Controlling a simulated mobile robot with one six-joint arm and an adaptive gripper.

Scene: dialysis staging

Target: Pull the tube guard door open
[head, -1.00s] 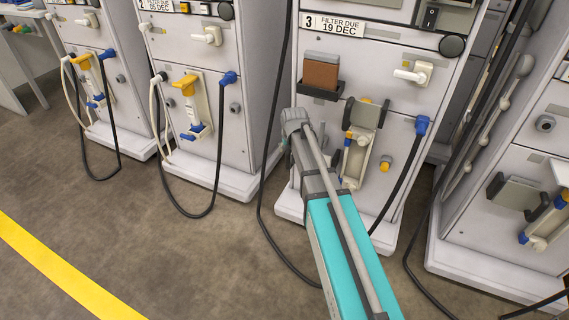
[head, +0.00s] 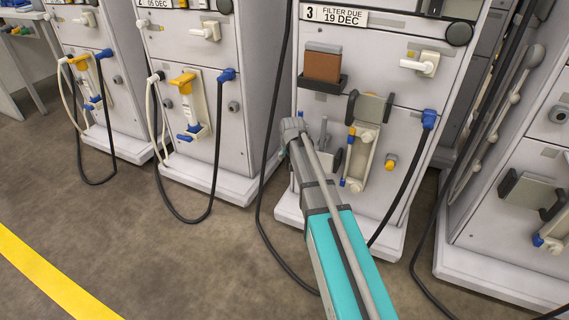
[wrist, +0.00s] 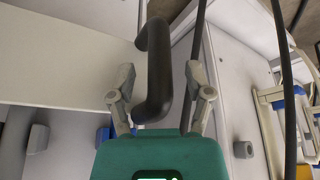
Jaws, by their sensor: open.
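In the wrist view my gripper (wrist: 160,84) is open, with one finger on each side of a black curved bar handle (wrist: 156,70). The handle lies between the fingers; I cannot tell whether they touch it. A pale flat panel (wrist: 65,60) lies beside it on the left. I cannot tell for sure which panel is the tube guard door. In the head view my arm reaches to the lower front of machine 3 (head: 385,80), and its fingertips are hidden there. A grey plate with dark ends (head: 370,107) is on that front.
A white holder with yellow and blue parts (head: 360,158) is right of my arm. A black hose (head: 404,185) hangs from a blue connector (head: 429,118). Another machine (head: 510,230) stands at right, machine 2 (head: 235,110) at left. Floor at front left (head: 140,240) is clear.

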